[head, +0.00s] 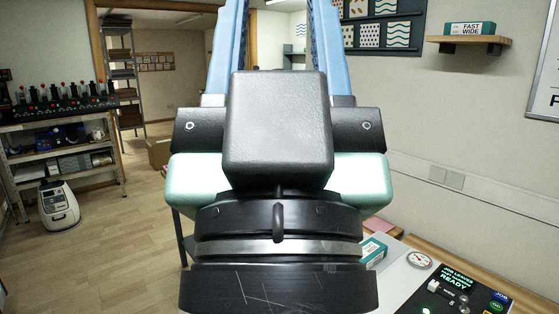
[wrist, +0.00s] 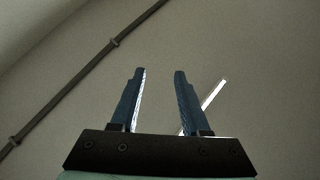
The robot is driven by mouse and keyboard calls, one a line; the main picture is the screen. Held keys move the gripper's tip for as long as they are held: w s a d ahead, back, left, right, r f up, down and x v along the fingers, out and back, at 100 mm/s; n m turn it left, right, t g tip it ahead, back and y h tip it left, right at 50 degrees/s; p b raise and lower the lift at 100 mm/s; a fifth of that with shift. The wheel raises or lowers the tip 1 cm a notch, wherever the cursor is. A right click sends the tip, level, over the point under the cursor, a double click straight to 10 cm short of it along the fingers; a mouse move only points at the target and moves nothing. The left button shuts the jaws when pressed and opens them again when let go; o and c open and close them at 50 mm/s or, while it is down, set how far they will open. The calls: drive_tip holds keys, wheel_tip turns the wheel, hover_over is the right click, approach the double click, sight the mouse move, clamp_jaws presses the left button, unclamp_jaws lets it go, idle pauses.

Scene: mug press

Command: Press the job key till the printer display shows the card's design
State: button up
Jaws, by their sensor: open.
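My gripper (head: 277,25) fills the middle of the head view, with its two blue fingers pointing up and spread apart. In the wrist view the gripper (wrist: 157,75) is open and empty, against a bare wall or ceiling. The printer's control panel (head: 405,277) is at the lower right of the head view, partly hidden by my arm. Its dark display (head: 456,279) shows green text that seems to read "JOB LEAVES" and "READY". A blue key marked JOB (head: 502,296) sits at the panel's right. I cannot make out the task's card.
A green key (head: 497,307) is just below the job key, and a round gauge (head: 419,260) is at the back. A teal-labelled box (head: 374,251) is beside the panel. A pattern board (head: 382,27) and a shelf (head: 468,40) are on the wall.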

clamp_jaws()
idle(1.2)
